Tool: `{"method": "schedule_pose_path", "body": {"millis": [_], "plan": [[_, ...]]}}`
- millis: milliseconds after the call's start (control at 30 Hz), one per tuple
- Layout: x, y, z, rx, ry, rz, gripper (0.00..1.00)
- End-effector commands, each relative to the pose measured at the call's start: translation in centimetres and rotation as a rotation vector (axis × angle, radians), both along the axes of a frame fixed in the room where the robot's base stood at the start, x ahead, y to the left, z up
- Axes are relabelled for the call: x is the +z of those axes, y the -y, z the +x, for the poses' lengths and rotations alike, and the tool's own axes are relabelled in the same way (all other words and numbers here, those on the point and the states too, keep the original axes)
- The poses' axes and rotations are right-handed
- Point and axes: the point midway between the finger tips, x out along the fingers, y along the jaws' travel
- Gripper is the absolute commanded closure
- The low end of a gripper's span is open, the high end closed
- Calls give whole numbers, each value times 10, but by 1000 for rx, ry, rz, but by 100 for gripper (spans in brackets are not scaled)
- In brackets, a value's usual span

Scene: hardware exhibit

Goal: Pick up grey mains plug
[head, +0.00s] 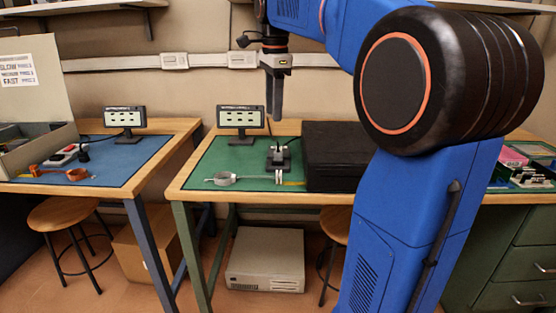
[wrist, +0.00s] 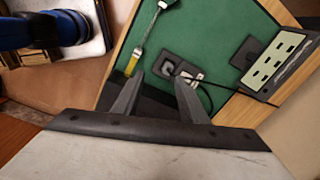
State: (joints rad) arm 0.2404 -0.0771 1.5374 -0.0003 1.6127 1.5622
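A small grey mains plug (head: 278,158) appears on a black base on the green mat of the middle bench. In the wrist view what seems to be the plug (wrist: 192,77) lies beside a black square block (wrist: 169,67), with a black cable near it. My gripper (head: 274,117) points down above the bench, higher than the plug and apart from it. In the wrist view my gripper (wrist: 159,80) has its two fingers spread with nothing between them; the plug shows just beyond the right fingertip.
A black case (head: 332,150) stands right of the plug. A panel with slots (head: 240,118) stands behind, left of it. A silver tool with a ring (head: 224,179) lies at the front of the green mat (head: 206,162). Another bench with a blue mat (head: 120,174) is at left.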

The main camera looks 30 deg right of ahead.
Motion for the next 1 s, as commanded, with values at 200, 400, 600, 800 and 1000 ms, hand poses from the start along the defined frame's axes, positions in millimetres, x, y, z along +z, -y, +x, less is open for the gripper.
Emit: {"method": "schedule_pose_path", "body": {"millis": [200, 400, 600, 800, 1000], "plan": [[17, 29, 36, -263, -46, 22, 61], [21, 39, 46, -359, -64, 28, 61], [-3, 39, 46, -365, -65, 29, 61], [-39, 39, 46, -363, -66, 29, 61], [-74, 39, 45, -363, -66, 29, 61]]}}
